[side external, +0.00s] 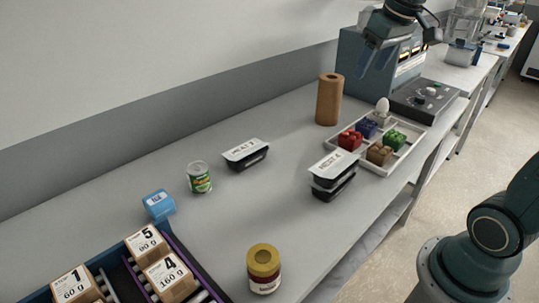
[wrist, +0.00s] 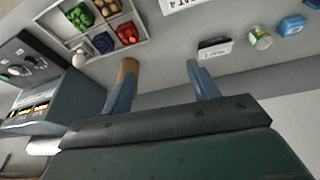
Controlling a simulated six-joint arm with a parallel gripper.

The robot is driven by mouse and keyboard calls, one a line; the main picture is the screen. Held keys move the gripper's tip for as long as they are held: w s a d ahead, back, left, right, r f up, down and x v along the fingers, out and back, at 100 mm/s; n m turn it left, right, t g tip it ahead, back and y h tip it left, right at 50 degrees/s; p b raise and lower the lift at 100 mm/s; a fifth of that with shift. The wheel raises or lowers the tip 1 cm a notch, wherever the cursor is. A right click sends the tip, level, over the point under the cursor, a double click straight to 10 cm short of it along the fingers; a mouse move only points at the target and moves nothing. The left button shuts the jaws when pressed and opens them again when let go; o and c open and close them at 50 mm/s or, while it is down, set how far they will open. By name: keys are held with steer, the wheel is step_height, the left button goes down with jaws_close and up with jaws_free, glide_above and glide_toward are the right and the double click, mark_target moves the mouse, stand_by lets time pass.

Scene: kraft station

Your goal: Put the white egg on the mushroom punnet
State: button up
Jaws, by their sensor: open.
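The white egg (side external: 382,105) stands upright at the far corner of a pale divided tray (side external: 349,161); what holds it is not clear. It also shows in the wrist view (wrist: 79,60). A brown punnet of lumpy tops, seemingly the mushroom punnet (side external: 379,153), sits in the tray's near part and shows at the top of the wrist view (wrist: 107,6). My gripper (side external: 377,66) is open and empty, high above the bench behind the tray. In the wrist view its fingers (wrist: 161,70) are wide apart, with the egg outside them to the left.
Red (side external: 350,139), blue (side external: 367,128) and green (side external: 395,139) punnets share the tray. A brown cylinder (side external: 329,99) stands behind it and a machine (side external: 425,98) beside it.

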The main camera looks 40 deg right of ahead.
steer(key=s+a+f+t, duration=0.1)
steer(key=s+a+f, duration=0.2)
steer(key=s+a, duration=0.2)
steer(key=s+a+f+n, duration=0.1)
steer(key=s+a+f, duration=0.2)
steer(key=s, duration=0.7)
steer(key=a, duration=0.2)
steer(key=shift+a+t+y, duration=0.3)
steer(key=shift+t+y, duration=0.1)
